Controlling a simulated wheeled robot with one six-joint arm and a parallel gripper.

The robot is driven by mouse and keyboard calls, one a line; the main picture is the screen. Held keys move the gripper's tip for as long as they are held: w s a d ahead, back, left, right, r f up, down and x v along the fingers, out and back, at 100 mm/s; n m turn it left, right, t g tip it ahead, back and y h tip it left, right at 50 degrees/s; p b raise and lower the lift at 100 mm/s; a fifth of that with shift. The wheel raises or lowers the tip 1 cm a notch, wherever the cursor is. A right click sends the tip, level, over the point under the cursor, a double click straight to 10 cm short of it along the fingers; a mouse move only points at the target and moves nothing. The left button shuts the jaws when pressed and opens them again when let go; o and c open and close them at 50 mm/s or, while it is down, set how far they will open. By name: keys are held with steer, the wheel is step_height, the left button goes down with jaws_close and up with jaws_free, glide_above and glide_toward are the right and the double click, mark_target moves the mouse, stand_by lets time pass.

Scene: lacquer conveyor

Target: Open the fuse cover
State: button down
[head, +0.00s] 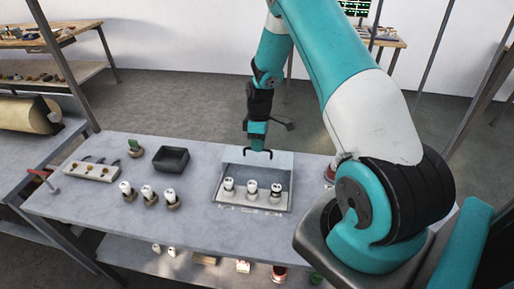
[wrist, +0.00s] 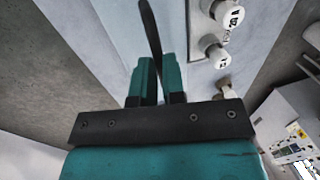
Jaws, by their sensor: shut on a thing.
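The fuse box (head: 218,200) is on the grey table, right of the middle, with several white fuses (head: 276,190) showing in its front part. Its fuse cover (head: 285,160) is a pale panel at the back of the box; it looks raised, though its exact angle is hard to tell. My gripper (head: 258,150) points down at the cover's top edge and is shut on its dark handle. In the wrist view the handle (wrist: 150,35) runs between the two teal fingers, and white fuses (wrist: 229,14) show at the right.
Left of the box stand several loose white fuses in holders (head: 147,193), a black tray (head: 171,159), a green-topped item (head: 135,147) and a pale block with several sockets (head: 91,171). A red-handled tool (head: 40,178) lies at the left edge. The table's front strip is clear.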

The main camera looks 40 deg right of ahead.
steer(key=c, duration=1.2)
jaws_free()
steer(key=shift+w+d, duration=0.1)
steer(key=shift+r, duration=0.15)
step_height(320, 180, up, 17)
steer(key=w+d+b, duration=0.2)
steer(key=b, duration=0.2)
steer(key=shift+d, duration=0.35)
steer(key=s+a+r, duration=0.2)
steer(key=a+r, duration=0.2)
steer(key=a, duration=0.8)
steer(key=s+a+r+t+y+b, duration=0.1)
steer(key=s+a+r+y, duration=0.1)
steer(key=s+a, duration=1.8)
steer(key=s, duration=0.3)
steer(key=shift+r+m, duration=0.2)
steer(key=shift+m, duration=0.1)
